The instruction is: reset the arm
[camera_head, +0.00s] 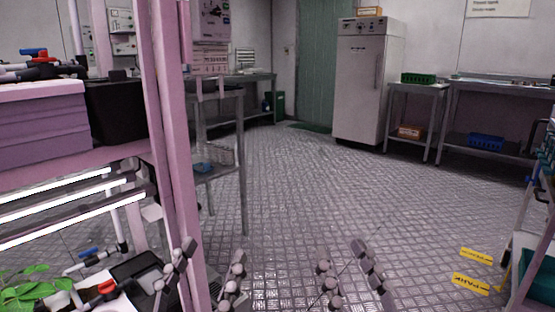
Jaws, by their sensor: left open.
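My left gripper (212,258) is at the bottom of the head view, left of centre. Its two grey jointed fingers point up and stand apart, with nothing between them that I can see it holding. Its left finger overlaps the pink rack post in the picture; I cannot tell whether they touch. My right gripper (342,256) is at the bottom, right of centre. Its fingers are also spread, with only floor seen between them. Both arms are cut off below the picture edge.
A pink rack (172,150) with lit tubes and green plants (32,288) stands close on the left. A metal shelf (530,235) is at the right edge. The patterned floor (330,190) ahead is clear up to a white fridge (365,85) and benches.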

